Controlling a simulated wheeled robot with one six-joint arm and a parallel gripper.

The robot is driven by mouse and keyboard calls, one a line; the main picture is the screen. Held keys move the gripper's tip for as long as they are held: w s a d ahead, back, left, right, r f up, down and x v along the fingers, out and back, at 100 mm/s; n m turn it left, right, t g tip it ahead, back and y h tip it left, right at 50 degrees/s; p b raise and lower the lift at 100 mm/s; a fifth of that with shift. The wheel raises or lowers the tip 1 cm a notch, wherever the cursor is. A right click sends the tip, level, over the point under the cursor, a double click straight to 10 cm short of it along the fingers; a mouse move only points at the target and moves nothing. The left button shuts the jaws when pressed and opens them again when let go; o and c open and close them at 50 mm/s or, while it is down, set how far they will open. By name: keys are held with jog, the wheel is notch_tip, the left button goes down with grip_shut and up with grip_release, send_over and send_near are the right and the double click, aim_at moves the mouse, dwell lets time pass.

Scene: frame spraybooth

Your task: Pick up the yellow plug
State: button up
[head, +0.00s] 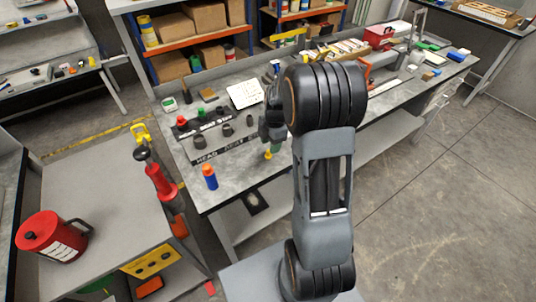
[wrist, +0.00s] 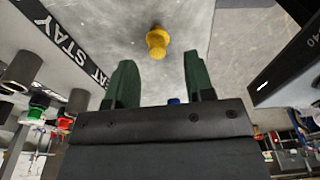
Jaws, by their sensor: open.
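The yellow plug (head: 268,155) stands on the grey bench near its front edge in the head view. In the wrist view the yellow plug (wrist: 157,42) lies ahead of the fingertips, roughly centred between them. My gripper (wrist: 158,62) is open, with two dark green fingers apart and nothing between them. In the head view my gripper (head: 274,142) hangs just above the plug, partly hidden by my own arm. Whether it touches the plug cannot be seen, but the wrist view shows a gap.
A labelled strip (head: 218,149) with dark cylindrical parts lies left of the plug. A red plug (head: 181,121) and a green plug (head: 201,113) sit behind it. A blue and orange bottle (head: 209,177) stands at the bench's front left. The bench around the plug is bare.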

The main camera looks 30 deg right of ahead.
aim_at(268, 155)
jog(key=shift+w+a+f+p, duration=0.1)
jog(key=shift+f+p, duration=0.1)
jog(key=shift+f, duration=0.65)
jog(key=shift+s+a+f+p, duration=0.15)
jog(key=shift+f+p, duration=0.1)
jog(key=shift+f, duration=0.65)
jog(key=shift+w+a+f+p, duration=0.1)
jog(key=shift+w+f+p, duration=0.1)
jog(key=shift+f, duration=0.65)
jog(key=shift+c, duration=0.2)
jog(key=c, duration=0.8)
